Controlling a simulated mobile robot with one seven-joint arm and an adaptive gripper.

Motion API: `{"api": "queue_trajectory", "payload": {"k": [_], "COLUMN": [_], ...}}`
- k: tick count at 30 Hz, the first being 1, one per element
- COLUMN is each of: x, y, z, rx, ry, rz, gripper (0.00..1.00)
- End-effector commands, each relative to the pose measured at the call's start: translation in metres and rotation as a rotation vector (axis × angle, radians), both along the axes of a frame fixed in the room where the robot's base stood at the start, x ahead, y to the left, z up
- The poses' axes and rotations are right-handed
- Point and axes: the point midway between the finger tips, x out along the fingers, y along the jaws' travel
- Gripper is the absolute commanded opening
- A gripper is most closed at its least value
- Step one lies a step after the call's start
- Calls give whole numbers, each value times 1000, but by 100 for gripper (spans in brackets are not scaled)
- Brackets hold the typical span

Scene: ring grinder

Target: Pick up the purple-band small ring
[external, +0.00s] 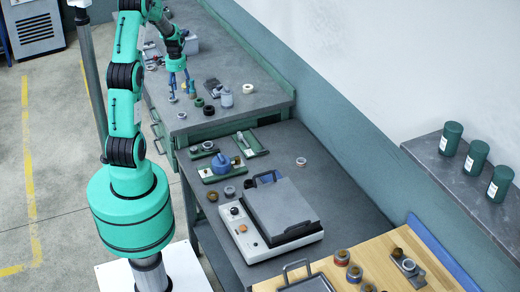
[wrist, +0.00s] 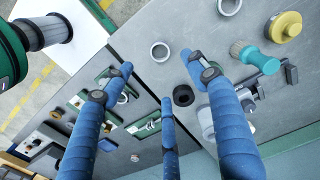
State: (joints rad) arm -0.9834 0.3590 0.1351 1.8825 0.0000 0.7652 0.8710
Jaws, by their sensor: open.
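I cannot make out a purple band on any ring. In the wrist view a pale grey ring (wrist: 152,50) lies flat on the grey bench, between my left and right fingers as seen from above. A second pale ring (wrist: 229,5) is cut by the top edge, and a black ring (wrist: 183,104) lies lower down. My gripper (wrist: 163,78) has its blue fingers spread wide and holds nothing.
A teal brush (wrist: 250,54) and a yellow round piece (wrist: 285,26) are at right in the wrist view. A pale jar (external: 226,99) stands on the far bench. The nearer bench holds green trays (external: 252,143) and a grey-lidded machine (external: 280,215).

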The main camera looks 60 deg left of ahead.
Motion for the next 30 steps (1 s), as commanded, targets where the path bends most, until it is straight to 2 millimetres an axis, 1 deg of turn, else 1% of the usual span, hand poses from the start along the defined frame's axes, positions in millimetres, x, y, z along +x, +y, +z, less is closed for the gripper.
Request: {"api": "queue_trajectory", "payload": {"k": [7, 11, 17, 24, 27, 30], "x": [0, 0, 0, 0, 1, 1], "y": [-1, -1, -1, -1, -1, -1], "z": [-1, -8, -32, -68, -79, -84], "rx": [0, -1, -2, -2, -1, 0], "ry": [0, 0, 1, 2, 1, 0], "rz": [0, 0, 0, 0, 0, 0], "gripper": [58, 58, 58, 58, 58, 58]}}
